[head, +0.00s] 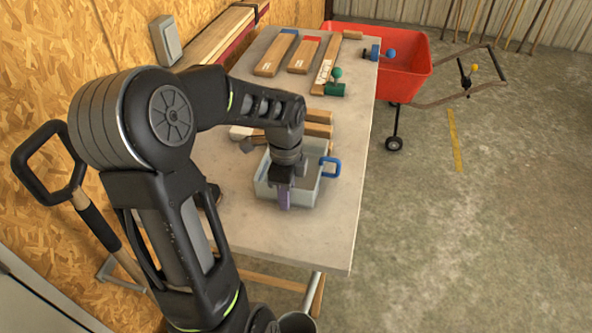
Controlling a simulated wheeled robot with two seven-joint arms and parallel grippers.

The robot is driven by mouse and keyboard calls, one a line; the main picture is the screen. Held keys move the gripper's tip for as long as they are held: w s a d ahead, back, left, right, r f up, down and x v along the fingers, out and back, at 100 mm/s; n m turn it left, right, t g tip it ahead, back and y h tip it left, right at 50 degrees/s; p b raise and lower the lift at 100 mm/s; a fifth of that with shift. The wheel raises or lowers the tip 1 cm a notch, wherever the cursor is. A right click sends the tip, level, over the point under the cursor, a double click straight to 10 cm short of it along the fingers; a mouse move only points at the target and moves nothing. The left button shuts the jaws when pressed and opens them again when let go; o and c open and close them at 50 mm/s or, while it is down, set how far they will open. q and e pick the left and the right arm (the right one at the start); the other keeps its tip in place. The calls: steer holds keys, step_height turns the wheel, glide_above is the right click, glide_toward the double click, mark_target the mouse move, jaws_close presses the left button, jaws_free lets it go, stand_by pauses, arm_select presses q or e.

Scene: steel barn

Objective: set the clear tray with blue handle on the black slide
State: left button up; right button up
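The clear, greyish tray (262,187) stands on the grey bench and has a blue handle (330,167) on its right side. My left gripper (284,196) reaches down over the tray from the left. A narrow purple piece shows at its tip; I cannot tell whether it is held or part of the gripper. The fingers' opening is not clear from above. I cannot make out a black slide for certain; a dark shape (213,194) beside the tray is partly hidden by my arm. My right gripper is not in view.
Wooden blocks with blue (276,54) and red (304,55) ends lie at the bench's far end. Green (336,88) and blue (378,52) knobbed pieces are nearby. More wood lies behind the tray. The bench's (310,236) near right part is clear. A red cart (405,65) stands beyond.

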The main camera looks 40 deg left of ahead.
arm_select(q)
jaws_close()
stand_by(1.4)
